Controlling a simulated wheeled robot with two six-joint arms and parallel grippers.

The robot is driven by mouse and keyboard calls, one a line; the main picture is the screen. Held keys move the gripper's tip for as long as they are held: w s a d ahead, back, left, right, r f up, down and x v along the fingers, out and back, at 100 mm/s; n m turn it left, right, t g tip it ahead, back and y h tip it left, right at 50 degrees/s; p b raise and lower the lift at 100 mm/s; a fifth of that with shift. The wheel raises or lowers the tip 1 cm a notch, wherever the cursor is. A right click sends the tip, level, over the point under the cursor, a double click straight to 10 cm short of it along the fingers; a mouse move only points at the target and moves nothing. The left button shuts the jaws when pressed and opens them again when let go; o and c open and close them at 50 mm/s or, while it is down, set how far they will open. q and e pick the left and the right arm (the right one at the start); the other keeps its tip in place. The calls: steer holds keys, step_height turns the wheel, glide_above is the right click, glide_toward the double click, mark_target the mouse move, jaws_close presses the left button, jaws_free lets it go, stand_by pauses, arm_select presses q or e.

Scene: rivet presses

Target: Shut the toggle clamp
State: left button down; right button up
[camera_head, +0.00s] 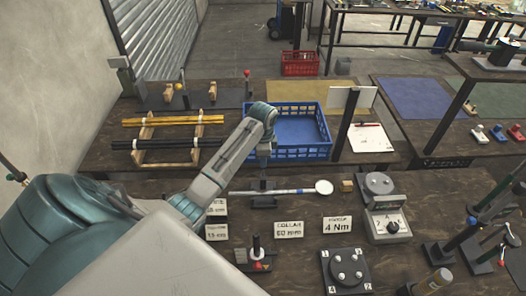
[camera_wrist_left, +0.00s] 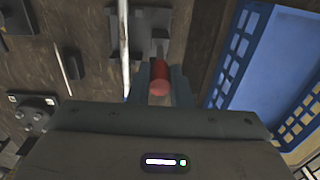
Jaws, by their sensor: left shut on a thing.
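My left gripper (camera_head: 263,152) reaches over the table from the left, above a dark stand (camera_head: 264,200) beside the blue crate. In the left wrist view my left gripper (camera_wrist_left: 159,85) is shut on a red handle (camera_wrist_left: 160,78), its round end facing the camera. The handle stands by a grey plate (camera_wrist_left: 155,20) that appears to be the toggle clamp's base. In the head view the handle and the clamp's arm are hidden behind my wrist, so I cannot tell how far the clamp is closed. My right gripper is not in view.
A blue crate (camera_head: 300,152) stands just behind my left gripper. Wooden racks (camera_head: 146,142) are at the back left.

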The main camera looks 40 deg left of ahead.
arm_select(q)
steer(key=shift+s+d+t, duration=0.3)
steer(key=shift+s+d+f+t+y, duration=0.3)
steer(key=shift+s+d+t+y, duration=0.25)
steer(key=shift+s+t+y, duration=0.15)
steer(key=shift+s+d+f+t+y, duration=0.35)
steer(key=shift+s+d+t+y, duration=0.2)
steer(key=shift+t+y, duration=0.25)
steer(key=shift+s+d+f+t+y, duration=0.3)
steer(key=shift+s+d+t+y, duration=0.2)
steer(key=shift+s+t+y, duration=0.25)
steer(key=c, duration=1.4)
jaws_free()
steer(key=shift+w, duration=0.1)
steer(key=shift+o, duration=0.4)
